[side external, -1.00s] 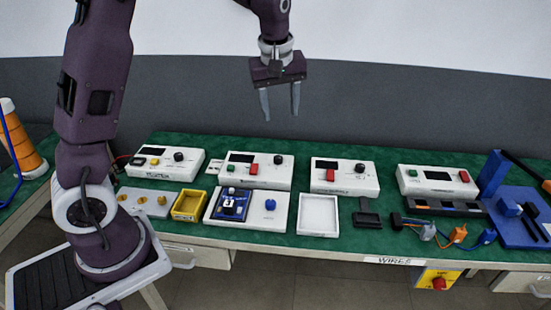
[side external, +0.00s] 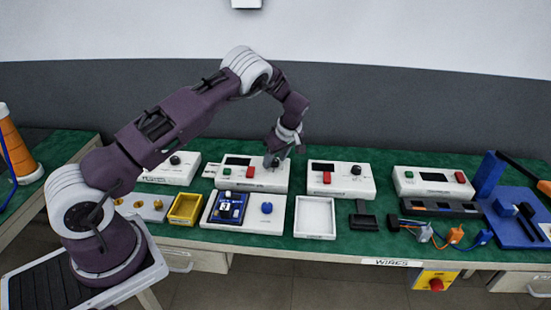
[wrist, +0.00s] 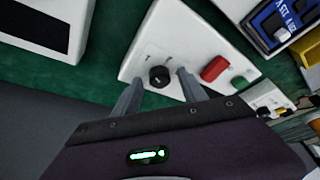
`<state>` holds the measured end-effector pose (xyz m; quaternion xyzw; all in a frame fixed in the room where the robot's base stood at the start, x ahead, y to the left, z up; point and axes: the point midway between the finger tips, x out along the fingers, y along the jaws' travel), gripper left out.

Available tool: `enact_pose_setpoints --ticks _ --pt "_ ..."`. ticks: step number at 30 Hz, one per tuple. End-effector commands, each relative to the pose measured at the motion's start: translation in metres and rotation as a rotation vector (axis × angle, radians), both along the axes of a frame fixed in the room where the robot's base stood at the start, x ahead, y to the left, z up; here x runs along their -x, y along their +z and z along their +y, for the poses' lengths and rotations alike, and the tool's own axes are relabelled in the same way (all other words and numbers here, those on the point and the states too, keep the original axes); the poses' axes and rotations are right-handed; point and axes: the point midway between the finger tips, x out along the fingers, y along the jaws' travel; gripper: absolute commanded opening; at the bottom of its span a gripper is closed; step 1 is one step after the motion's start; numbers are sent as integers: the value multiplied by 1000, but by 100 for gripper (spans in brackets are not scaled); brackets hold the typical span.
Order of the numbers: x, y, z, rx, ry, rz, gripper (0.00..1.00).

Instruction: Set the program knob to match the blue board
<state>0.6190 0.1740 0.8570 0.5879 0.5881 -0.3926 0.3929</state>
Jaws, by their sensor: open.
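The black knob (wrist: 159,77) is on a white console (side external: 240,179), beside a red switch (side external: 251,171) and a green button (side external: 227,171). My gripper (side external: 273,160) is low over the right end of this console. In the wrist view, my open gripper (wrist: 157,85) has one finger on each side of the knob; I cannot tell whether they touch it. The side view mostly hides the knob. The blue board (side external: 231,206) lies on a white base in front of the console, with a white number card I cannot read surely. Part of it shows in the wrist view (wrist: 265,25).
Another white console (side external: 342,182) stands to the right, and one more (side external: 170,170) to the left. A yellow tray (side external: 185,209), an empty white tray (side external: 315,217) and a blue knob (side external: 267,208) are in front. Green mat (side external: 295,175) shows between the consoles.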

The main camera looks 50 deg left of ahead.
Motion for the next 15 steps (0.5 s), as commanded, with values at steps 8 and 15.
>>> enact_pose_setpoints --ticks 8,15 --pt "0 0 0 0 0 0 17" --pt "0 1 0 0 -2 0 0"
